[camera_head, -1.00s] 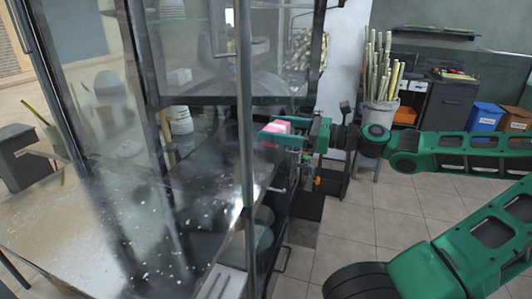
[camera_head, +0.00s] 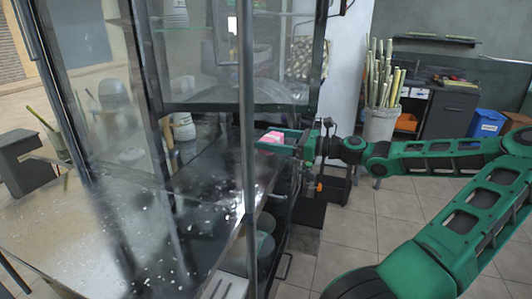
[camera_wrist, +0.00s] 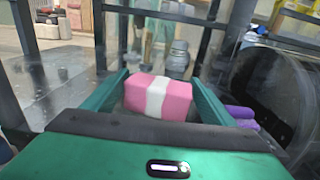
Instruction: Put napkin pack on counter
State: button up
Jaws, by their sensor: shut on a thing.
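The napkin pack (camera_wrist: 157,96) is a pink block with a white band across its middle. It sits between the two green fingers of my gripper (camera_wrist: 158,92), which is shut on it. In the head view, the pink pack (camera_head: 271,138) shows at the tips of my gripper (camera_head: 275,137), by the open side of the glass-walled stall. The dark metal counter (camera_head: 215,170) extends left from the pack, under the glass cabinet. I cannot tell whether the pack touches the counter.
A dark vertical post (camera_head: 246,110) stands close in front of the pack. Stacked cups (camera_head: 183,122) stand on the counter behind glass. A grey bin of sugarcane (camera_head: 381,122) is behind my arm. The wrist view shows a metal canister (camera_wrist: 178,60) and purple handles (camera_wrist: 243,118).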

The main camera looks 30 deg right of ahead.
aim_at(269, 160)
jog(key=shift+w+d+f, duration=0.15)
jog(key=shift+w+f, duration=0.2)
jog(key=shift+w, duration=0.15)
jog(key=shift+w+d+f, duration=0.15)
jog(key=shift+w+f, duration=0.2)
jog(key=shift+w, duration=0.15)
jog(key=shift+f, duration=1.85)
jog(key=o, duration=1.1)
jog(key=shift+f, duration=0.1)
